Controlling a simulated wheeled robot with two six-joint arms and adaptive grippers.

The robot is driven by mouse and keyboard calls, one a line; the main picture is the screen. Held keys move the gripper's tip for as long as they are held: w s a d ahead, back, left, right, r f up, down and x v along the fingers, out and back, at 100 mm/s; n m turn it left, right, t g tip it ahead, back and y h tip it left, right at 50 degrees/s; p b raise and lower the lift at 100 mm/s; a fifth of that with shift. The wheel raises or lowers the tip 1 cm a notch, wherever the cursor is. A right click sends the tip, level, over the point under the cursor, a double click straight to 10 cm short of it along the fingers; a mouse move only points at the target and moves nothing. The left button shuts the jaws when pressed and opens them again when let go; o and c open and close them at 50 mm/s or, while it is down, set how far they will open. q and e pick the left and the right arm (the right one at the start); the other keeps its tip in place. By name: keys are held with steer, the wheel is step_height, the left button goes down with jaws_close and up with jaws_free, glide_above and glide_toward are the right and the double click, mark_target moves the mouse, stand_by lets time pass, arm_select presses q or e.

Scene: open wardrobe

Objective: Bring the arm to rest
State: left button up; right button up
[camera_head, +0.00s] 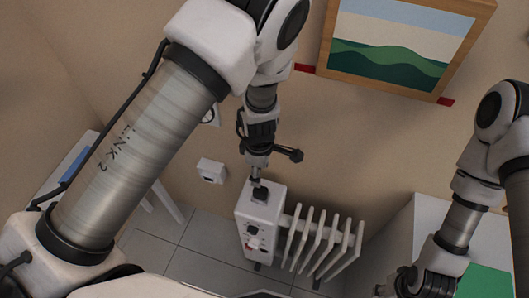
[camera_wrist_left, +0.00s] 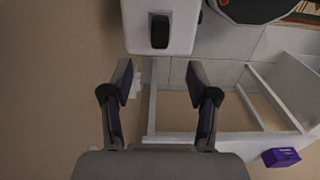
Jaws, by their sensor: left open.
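My left gripper (camera_head: 258,178) hangs down near the middle of the head view, in front of or over the top of a white oil heater (camera_head: 261,233). In the left wrist view my left gripper (camera_wrist_left: 159,70) has its two fingers spread, with nothing between them. A white body with a dark slot, apparently the heater's top (camera_wrist_left: 178,38), lies just beyond the fingertips; a gap shows. My right gripper (camera_head: 398,284) is at the lower right edge of the head view, partly cut off, and its jaws cannot be made out.
A small white wall box (camera_head: 211,171) is left of the heater. A white surface with a green sheet (camera_head: 487,281) is at right. A purple box (camera_wrist_left: 281,157) lies by a white frame (camera_wrist_left: 225,138).

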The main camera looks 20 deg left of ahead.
arm_select(q)
steer(key=shift+s+f, duration=0.2)
steer(key=shift+f, duration=0.15)
steer(key=s+a+f+m+b, duration=0.1)
steer(key=s+a+f+m, duration=0.4)
steer(key=s+m, duration=0.3)
steer(key=s+a+f+m+b, duration=0.2)
steer(key=s+a+f+m, duration=0.4)
steer(key=s+m, duration=0.3)
steer(key=s, duration=0.3)
steer(key=shift+s+a+f+b, duration=0.2)
steer(key=shift+f+b, duration=0.1)
steer(key=shift+a, duration=0.15)
